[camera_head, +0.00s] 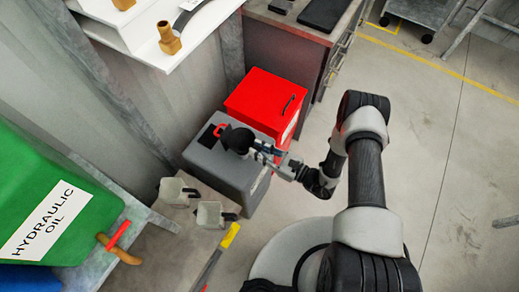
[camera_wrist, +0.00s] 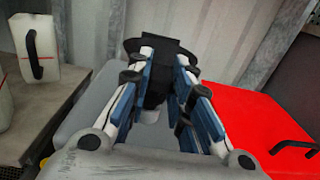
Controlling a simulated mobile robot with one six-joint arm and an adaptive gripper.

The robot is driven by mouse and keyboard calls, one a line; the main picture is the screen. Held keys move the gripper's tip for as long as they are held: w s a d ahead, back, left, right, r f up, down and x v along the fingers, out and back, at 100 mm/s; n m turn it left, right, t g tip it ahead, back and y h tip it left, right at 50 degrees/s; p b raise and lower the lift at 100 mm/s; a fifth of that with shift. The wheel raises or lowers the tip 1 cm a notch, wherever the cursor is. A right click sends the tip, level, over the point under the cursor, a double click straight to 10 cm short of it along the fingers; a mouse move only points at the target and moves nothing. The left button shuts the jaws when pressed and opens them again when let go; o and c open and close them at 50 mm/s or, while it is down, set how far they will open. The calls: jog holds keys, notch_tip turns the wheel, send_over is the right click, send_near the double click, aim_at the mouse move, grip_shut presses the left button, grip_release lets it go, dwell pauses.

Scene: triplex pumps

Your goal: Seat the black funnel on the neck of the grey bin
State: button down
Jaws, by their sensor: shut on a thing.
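The black funnel (camera_head: 236,138) is held in my gripper (camera_head: 257,150), over the top of the grey bin (camera_head: 212,166). In the wrist view the funnel (camera_wrist: 156,88) sits between the two blue-padded fingers of my gripper (camera_wrist: 160,75), and the grey bin's top (camera_wrist: 92,110) lies below. A small red part (camera_head: 220,130) shows on the bin's top beside the funnel.
A red bin (camera_head: 262,100) with a black handle stands close beside the grey bin. Two pale jugs (camera_head: 210,214) stand on a low bench at the left. A corrugated wall (camera_head: 150,90) rises behind. Open floor (camera_head: 440,150) lies at the right.

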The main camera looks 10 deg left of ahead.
jog(key=shift+f+b, duration=0.55)
jog(key=shift+f, duration=0.35)
jog(key=c, duration=1.4)
grip_release()
jog(key=shift+o, duration=0.2)
jog(key=shift+d, duration=0.15)
jog(key=v, duration=1.1)
jog(key=shift+s+d, duration=0.2)
jog(key=shift+d, duration=0.15)
